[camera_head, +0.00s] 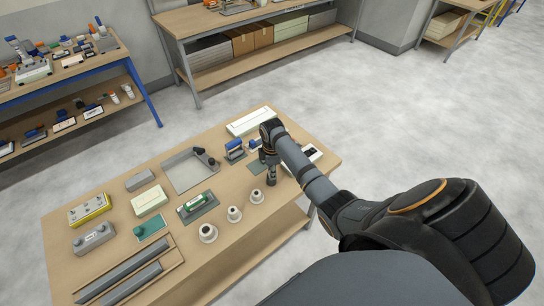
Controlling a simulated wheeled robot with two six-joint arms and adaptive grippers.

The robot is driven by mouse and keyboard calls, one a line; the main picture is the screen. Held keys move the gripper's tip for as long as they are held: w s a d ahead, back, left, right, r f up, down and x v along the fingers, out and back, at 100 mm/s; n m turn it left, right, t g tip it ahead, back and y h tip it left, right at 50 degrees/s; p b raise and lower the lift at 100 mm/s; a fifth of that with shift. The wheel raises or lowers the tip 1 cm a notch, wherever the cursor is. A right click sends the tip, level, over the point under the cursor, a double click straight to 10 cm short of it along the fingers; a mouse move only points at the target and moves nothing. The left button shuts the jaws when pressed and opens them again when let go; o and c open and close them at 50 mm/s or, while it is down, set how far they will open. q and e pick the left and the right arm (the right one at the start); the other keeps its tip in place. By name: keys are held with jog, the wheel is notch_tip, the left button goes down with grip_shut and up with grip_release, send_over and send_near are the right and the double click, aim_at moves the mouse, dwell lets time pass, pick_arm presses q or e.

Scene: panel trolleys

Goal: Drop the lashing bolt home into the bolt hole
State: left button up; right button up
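My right arm reaches in from the lower right over the wooden table, and my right gripper (270,178) points down near the table's right end. It is small and dark here, so I cannot tell whether its fingers are open or shut or hold anything. A dark green mat (255,168) lies beside it, partly hidden by the gripper. A blue and grey device (235,150) stands just left of the gripper. I cannot make out the lashing bolt or the bolt hole for certain. My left gripper is not in view.
The wooden table (105,197) also carries a grey tray (183,178), a long pale box (250,121), several white cone-shaped pieces (208,233), a yellow-based block (89,209) and grey rails (123,271). A blue-legged bench (146,97) stands behind left. Open floor lies to the right.

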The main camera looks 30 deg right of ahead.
jog(key=o, duration=0.5)
jog(key=shift+o, duration=0.2)
notch_tip(320, 180, up, 3)
jog(key=p, duration=0.3)
jog(key=shift+r+p, duration=0.2)
jog(key=shift+p, duration=0.15)
jog(key=shift+r, duration=2.35)
